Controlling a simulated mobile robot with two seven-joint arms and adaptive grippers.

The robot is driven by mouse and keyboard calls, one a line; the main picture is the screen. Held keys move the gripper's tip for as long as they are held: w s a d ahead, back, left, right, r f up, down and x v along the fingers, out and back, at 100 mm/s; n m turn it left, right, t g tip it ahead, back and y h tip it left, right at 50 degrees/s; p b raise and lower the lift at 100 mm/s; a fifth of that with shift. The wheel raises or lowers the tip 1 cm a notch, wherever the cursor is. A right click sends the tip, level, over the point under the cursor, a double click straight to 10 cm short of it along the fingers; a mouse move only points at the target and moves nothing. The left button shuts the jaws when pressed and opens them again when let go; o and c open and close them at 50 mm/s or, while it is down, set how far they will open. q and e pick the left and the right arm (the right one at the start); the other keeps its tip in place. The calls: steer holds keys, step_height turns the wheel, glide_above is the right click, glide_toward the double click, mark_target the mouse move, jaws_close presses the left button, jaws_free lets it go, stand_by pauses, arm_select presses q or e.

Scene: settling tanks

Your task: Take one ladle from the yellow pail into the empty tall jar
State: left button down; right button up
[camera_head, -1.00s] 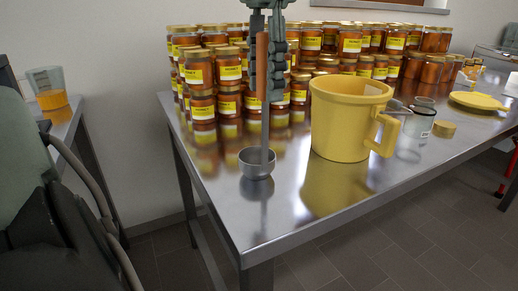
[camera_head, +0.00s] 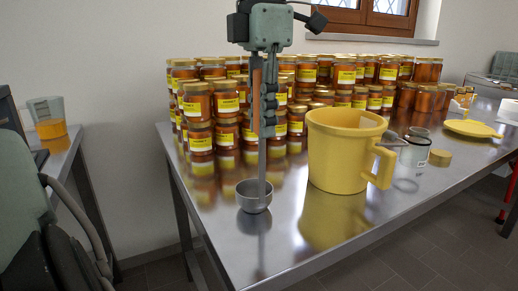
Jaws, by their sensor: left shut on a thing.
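My left gripper (camera_head: 263,118) points down and is shut on the upright ladle's orange-brown handle (camera_head: 255,88). The ladle's steel bowl (camera_head: 254,197) hangs at the lower end of its thin shaft, left of the pail; I cannot tell if it touches the table. The yellow pail (camera_head: 334,155) stands upright on the steel table, its handle to the right. Its contents are hidden from this angle. My right gripper is not in view.
Stacked honey jars (camera_head: 227,103) crowd the back of the steel table (camera_head: 215,215). A small yellow lid (camera_head: 440,158) lies beside the clear jar, and a yellow plate-like piece (camera_head: 470,128) lies farther right. A jug (camera_head: 48,122) with orange contents stands on a left side table.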

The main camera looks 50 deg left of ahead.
mark_target(262, 86)
arm_select(q)
steer(key=shift+r, duration=0.5)
steer(key=r, duration=0.3)
steer(key=shift+s+d+r, duration=0.2)
steer(key=shift+s+r, duration=0.1)
steer(key=s+d+r, duration=0.6)
steer(key=s, duration=0.3)
steer(key=shift+r, duration=0.2)
steer(key=shift+s, duration=0.1)
